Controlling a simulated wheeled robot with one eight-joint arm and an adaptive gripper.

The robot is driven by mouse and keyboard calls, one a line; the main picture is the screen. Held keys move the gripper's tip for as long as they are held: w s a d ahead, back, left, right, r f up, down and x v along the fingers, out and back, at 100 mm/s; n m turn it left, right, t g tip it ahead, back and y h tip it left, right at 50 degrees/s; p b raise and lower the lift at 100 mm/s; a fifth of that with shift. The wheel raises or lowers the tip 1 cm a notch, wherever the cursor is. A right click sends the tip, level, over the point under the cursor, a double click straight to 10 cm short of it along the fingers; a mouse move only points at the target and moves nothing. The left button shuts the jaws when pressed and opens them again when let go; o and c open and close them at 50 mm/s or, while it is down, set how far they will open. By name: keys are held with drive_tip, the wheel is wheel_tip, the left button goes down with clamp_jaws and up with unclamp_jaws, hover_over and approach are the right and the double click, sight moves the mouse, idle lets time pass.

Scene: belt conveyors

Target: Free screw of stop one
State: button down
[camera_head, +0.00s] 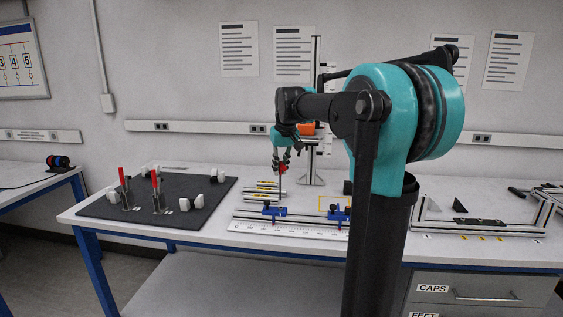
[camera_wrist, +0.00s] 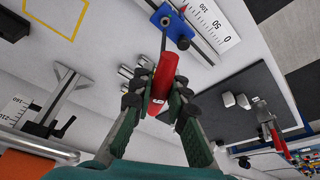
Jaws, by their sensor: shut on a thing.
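My gripper (camera_head: 284,158) is shut on a red-handled screwdriver (camera_head: 283,168), which points down with a thin dark shaft. In the wrist view my gripper (camera_wrist: 157,92) has its dark pads on both sides of the red handle (camera_wrist: 161,78). The shaft reaches toward the left blue stop (camera_head: 274,210), which also shows in the wrist view (camera_wrist: 172,25) beside the scale's zero. The tip overlaps a dark round screw on that stop; I cannot tell if they touch. A second blue stop (camera_head: 337,214) sits to the right along the same rail.
A white ruler (camera_head: 285,232) runs along the table's front. Metal cylinders (camera_head: 266,189) lie behind the rail. A dark mat (camera_head: 190,212) with red-handled clamps is at left. An upright metal post (camera_head: 315,150) stands behind. A metal frame (camera_head: 485,228) is at right.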

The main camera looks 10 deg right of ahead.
drive_tip(key=shift+f, duration=0.85)
drive_tip(key=m+h, duration=0.1)
drive_tip(key=m, duration=0.4)
drive_tip(key=shift+m+h, duration=0.4)
drive_tip(key=m+g+h, duration=0.1)
drive_tip(key=m, duration=0.4)
drive_tip(key=shift+m, duration=0.3)
drive_tip(key=shift+f, duration=1)
drive_tip(key=n, duration=0.3)
drive_tip(key=shift+t, duration=0.3)
drive_tip(key=shift+n+y, duration=0.5)
drive_tip(key=shift+n, duration=0.9)
